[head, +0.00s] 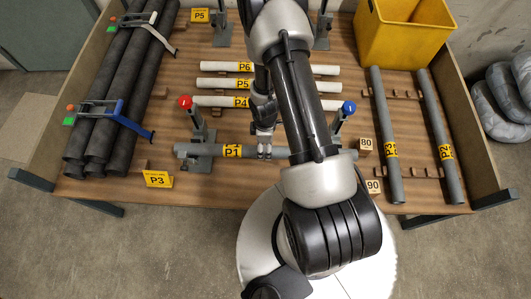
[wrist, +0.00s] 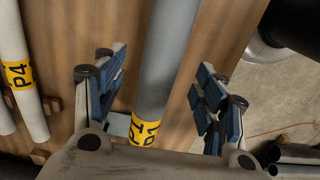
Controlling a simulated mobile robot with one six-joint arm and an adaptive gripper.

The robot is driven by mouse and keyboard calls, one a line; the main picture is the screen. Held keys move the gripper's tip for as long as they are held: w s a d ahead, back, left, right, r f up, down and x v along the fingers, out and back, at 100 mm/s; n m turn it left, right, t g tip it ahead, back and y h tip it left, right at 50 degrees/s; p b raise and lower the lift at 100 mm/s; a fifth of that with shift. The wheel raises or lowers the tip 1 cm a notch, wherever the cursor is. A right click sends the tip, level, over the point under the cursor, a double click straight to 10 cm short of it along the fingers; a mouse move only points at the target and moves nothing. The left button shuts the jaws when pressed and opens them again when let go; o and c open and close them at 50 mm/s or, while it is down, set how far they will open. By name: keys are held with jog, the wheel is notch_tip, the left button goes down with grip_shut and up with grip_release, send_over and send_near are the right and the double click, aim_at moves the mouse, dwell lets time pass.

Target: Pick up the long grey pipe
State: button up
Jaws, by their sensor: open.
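The long grey pipe, tagged P1 (head: 220,151), lies sideways near the front of the wooden table. Its left part is at a grey clamp stand with a red knob (head: 185,102). Its right part passes behind my arm towards a similar stand with a blue knob (head: 348,107). My gripper (head: 264,149) is open at the pipe, just right of the yellow P1 label. In the wrist view the pipe (wrist: 167,60) runs between the two spread fingers, with a visible gap on each side. I cannot tell exactly how deep the fingers reach around it.
White pipes P6, P5 and P4 (head: 215,101) lie behind. Grey pipes P3 (head: 380,110) and P2 (head: 436,110) rest on the right. Dark strapped pipes (head: 118,95) fill the left. A yellow bin (head: 400,40) stands back right. Number blocks (head: 366,145) and a P3 sign (head: 158,179) stand in front.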

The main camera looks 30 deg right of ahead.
jog(key=shift+s+f+b, duration=0.1)
jog(key=shift+f+b, duration=2.3)
jog(key=shift+r, duration=0.1)
jog(key=shift+c, duration=0.6)
jog(key=c, duration=1.3)
